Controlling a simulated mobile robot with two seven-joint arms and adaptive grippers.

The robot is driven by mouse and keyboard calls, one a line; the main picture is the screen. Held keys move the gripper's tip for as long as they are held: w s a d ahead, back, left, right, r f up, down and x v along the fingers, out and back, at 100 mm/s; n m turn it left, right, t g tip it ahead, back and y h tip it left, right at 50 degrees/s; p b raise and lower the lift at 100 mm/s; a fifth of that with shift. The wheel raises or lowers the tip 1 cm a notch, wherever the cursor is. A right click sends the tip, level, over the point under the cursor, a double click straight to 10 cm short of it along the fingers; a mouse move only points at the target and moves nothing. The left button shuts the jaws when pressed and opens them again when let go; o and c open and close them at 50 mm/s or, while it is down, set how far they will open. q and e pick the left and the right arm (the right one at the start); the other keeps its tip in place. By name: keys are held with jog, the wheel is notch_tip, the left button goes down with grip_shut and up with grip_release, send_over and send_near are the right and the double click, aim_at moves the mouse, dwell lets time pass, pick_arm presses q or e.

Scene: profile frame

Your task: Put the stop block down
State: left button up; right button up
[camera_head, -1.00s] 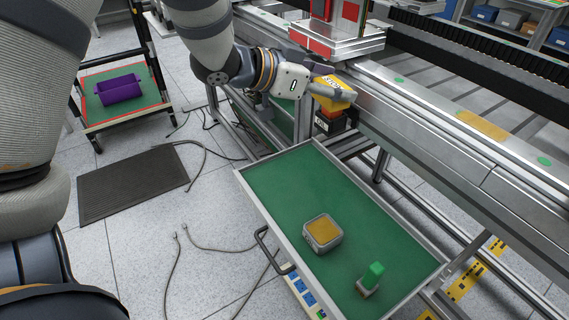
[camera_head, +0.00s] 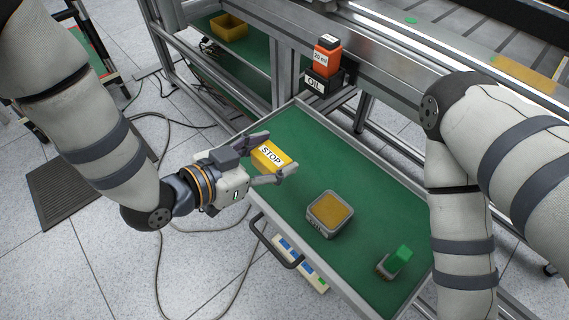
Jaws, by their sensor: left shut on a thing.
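The yellow stop block (camera_head: 267,157), with a white STOP label, is over the far left part of the green-lined drawer (camera_head: 305,130). My left gripper (camera_head: 275,155) reaches in from the left, with one finger on each side of the block, and is shut on it. I cannot tell whether the block touches the drawer floor or is just above it. My right arm (camera_head: 465,210) hangs over the right side, and its gripper is out of the picture.

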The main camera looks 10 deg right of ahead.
aim_at(266, 145)
pick_arm(q)
jog(key=w+f, duration=0.1)
jog(key=w, duration=0.1)
jog(key=w+f, duration=0.1)
jog(key=w+f+b, duration=0.1)
jog(key=w, duration=0.1)
jog(key=shift+w+a+f, duration=0.2)
jog(key=shift+w+a, duration=0.05)
jog(key=shift+w, duration=0.1)
jog(key=w+f, duration=0.1)
jog(key=w+f+b, duration=0.1)
jog(key=w+f, duration=0.2)
jog(key=f, duration=0.1)
jog(key=shift+w+a+b, duration=0.15)
jog(key=shift+a+b, duration=0.1)
jog(key=shift+b, duration=0.1)
jog(key=shift+w+f+b, duration=0.15)
jog(key=shift+f+b, duration=0.25)
jog(key=shift+f, duration=1.35)
jog(key=o, duration=1.3)
pick_arm(e)
jog(key=shift+g, duration=0.6)
jog(key=s+f, duration=0.1)
jog(key=f, duration=0.1)
jog(key=s+f, duration=0.2)
jog(key=shift+s, duration=0.25)
